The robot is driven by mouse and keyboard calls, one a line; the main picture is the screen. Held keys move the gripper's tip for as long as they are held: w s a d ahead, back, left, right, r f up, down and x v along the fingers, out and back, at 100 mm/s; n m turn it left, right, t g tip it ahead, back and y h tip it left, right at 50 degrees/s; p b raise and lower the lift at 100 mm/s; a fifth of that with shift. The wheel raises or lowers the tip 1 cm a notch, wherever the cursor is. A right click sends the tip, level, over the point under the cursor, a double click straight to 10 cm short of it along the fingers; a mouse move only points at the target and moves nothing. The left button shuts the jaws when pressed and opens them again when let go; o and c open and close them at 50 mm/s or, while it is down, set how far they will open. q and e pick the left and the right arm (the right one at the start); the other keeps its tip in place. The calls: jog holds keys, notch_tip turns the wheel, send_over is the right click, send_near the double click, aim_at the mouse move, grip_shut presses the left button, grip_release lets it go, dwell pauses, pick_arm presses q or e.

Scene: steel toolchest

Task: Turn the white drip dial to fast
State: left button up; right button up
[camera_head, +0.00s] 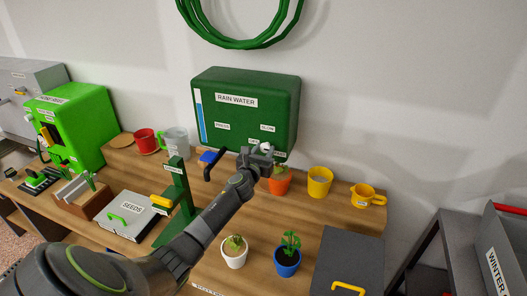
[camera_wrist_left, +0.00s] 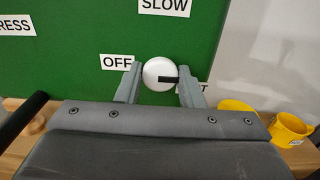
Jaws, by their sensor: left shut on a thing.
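The white drip dial (camera_wrist_left: 152,71) is on the front of the green RAIN WATER tank (camera_head: 280,92). In the left wrist view its black pointer mark points right, towards a label (camera_wrist_left: 204,87) that my finger partly hides; only its last letter, T, reads clearly. The OFF label (camera_wrist_left: 117,62) is left of the dial and the SLOW label (camera_wrist_left: 164,6) above it. My left gripper (camera_wrist_left: 159,80) is shut on the dial, one finger on each side. In the head view the left gripper (camera_head: 262,150) covers most of the dial. My right gripper is not in view.
A black handle (camera_head: 213,166) sticks out from the tank left of my gripper. Below are an orange pot (camera_head: 280,184), a yellow pot (camera_head: 320,182) and a yellow mug (camera_head: 366,195). Two potted plants and a SEEDS box (camera_head: 120,216) stand nearer on the wooden bench.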

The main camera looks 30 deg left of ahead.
pick_arm(q)
jog(key=o, duration=1)
jog(key=b+v, duration=0.1)
jog(key=v, duration=1.6)
jog(key=shift+s+f+b, duration=0.1)
jog(key=shift+s+b, duration=0.1)
jog(key=shift+b, duration=0.2)
